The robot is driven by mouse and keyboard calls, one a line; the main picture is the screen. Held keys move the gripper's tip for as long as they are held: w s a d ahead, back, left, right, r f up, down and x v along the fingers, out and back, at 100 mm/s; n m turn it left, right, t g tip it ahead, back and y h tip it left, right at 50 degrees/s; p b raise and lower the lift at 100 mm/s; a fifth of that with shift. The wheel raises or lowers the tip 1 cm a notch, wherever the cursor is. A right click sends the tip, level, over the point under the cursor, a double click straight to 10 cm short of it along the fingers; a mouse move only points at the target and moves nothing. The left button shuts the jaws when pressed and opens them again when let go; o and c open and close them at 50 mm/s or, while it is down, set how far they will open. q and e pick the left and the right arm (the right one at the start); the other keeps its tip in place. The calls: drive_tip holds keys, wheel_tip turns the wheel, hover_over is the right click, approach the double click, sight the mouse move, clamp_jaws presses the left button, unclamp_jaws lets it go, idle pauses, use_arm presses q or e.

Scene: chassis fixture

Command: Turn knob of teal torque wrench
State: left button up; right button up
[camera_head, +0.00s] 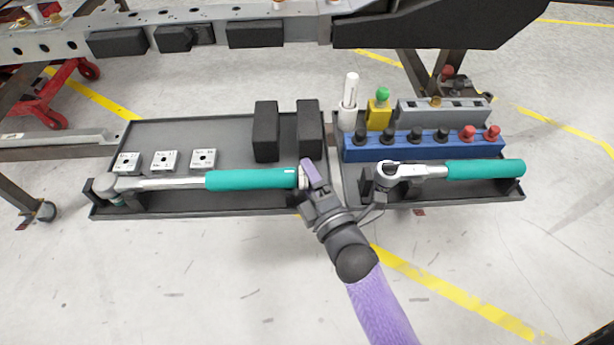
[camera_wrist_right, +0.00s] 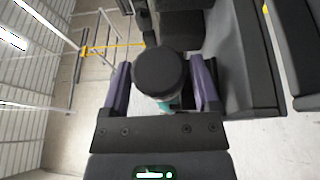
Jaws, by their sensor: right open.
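A teal torque wrench (camera_head: 250,179) lies along the front of the left tray, its grey head at the left and its handle end at the right. My right gripper (camera_head: 309,180) is at that handle end and partly hides it. In the right wrist view, the wrench's round black knob (camera_wrist_right: 160,72) sits between the two purple fingers, with gaps on both sides. The gripper is open around the knob. A bit of teal handle (camera_wrist_right: 175,101) shows below it. A second teal torque wrench (camera_head: 485,169) lies in the right tray. My left gripper is not in view.
The left tray (camera_head: 230,128) also holds two black blocks (camera_head: 266,130) and several small metal blocks (camera_head: 203,158). A chassis beam (camera_head: 215,30) spans the back.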

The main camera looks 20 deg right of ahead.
drive_tip(key=shift+w, duration=0.35)
